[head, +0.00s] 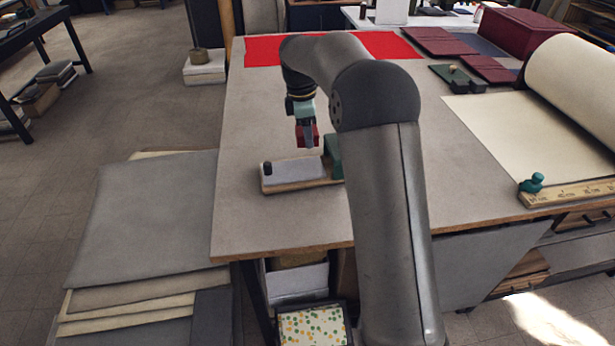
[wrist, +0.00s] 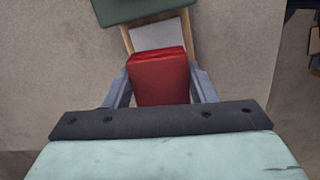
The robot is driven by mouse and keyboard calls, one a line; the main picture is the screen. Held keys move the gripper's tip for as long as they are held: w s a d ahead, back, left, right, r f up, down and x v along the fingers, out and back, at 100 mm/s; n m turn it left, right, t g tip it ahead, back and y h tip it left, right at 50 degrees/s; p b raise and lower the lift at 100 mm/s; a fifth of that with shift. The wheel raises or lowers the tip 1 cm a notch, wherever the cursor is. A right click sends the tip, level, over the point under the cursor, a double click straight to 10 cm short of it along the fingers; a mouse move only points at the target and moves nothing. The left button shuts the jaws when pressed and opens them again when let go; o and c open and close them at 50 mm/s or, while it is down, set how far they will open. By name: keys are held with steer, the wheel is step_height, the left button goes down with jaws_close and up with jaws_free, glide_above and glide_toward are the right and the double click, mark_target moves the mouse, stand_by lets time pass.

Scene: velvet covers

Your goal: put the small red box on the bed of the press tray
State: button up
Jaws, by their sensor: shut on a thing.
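My gripper (head: 306,140) is shut on the small red box (head: 301,135). In the wrist view the red box (wrist: 159,78) sits between the two grey fingers (wrist: 160,88). The press tray (head: 292,171) is on the table below, with a wooden base, a pale bed, a dark knob at its left and a green part (head: 333,156) at its right. The box appears held above the tray, near its right half. In the wrist view the pale bed (wrist: 158,35) shows beyond the box, with the green part (wrist: 135,10) past it. The box hides some of the bed.
The grey table (head: 255,120) is clear around the tray's left and front. A red cloth (head: 263,50) lies at the back. A wooden ruler (head: 570,193) with a green knob lies at the right edge.

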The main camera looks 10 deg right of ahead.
mark_target(309, 167)
steer(key=shift+w, duration=0.15)
steer(key=shift+n, duration=0.3)
step_height(309, 167, down, 9)
steer(key=shift+f+p, duration=0.15)
steer(key=shift+p, duration=0.55)
steer(key=shift+f, duration=0.1)
steer(key=o, duration=1)
